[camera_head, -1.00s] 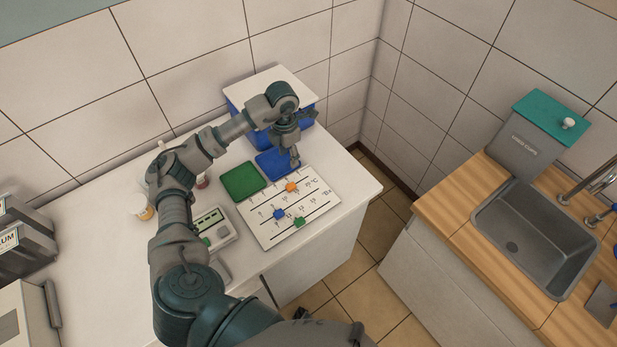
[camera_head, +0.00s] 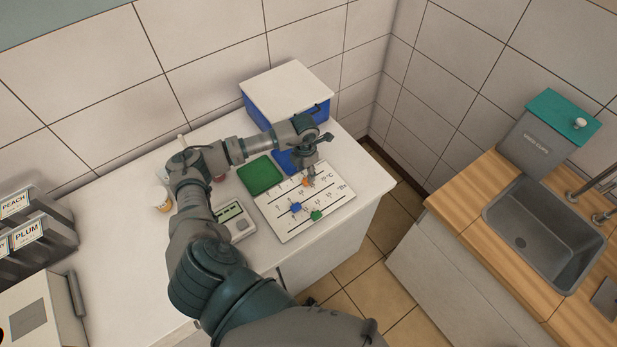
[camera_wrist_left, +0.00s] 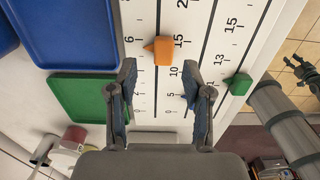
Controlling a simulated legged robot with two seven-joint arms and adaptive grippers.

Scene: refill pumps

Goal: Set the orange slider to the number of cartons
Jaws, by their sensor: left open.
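The orange slider (camera_head: 306,181) sits on the top track of the white scale board (camera_head: 283,237). In the left wrist view the orange slider (camera_wrist_left: 163,52) has its point towards the small numbers, a little beyond the 6. My left gripper (camera_head: 312,180) is low over the board at the orange slider. In the left wrist view the left gripper (camera_wrist_left: 160,80) is open, and the slider lies just ahead of the gap between its fingertips, with no grip on it. The blue slider (camera_head: 295,207) and green slider (camera_head: 316,215) sit on the other tracks. I cannot make out any cartons.
A green tray (camera_head: 260,176) and a blue tray (camera_head: 284,162) lie beside the board. A white-lidded blue box (camera_head: 287,90) stands behind. A small display device (camera_head: 234,220) is left of the board. The counter's edge is close to the board's right side.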

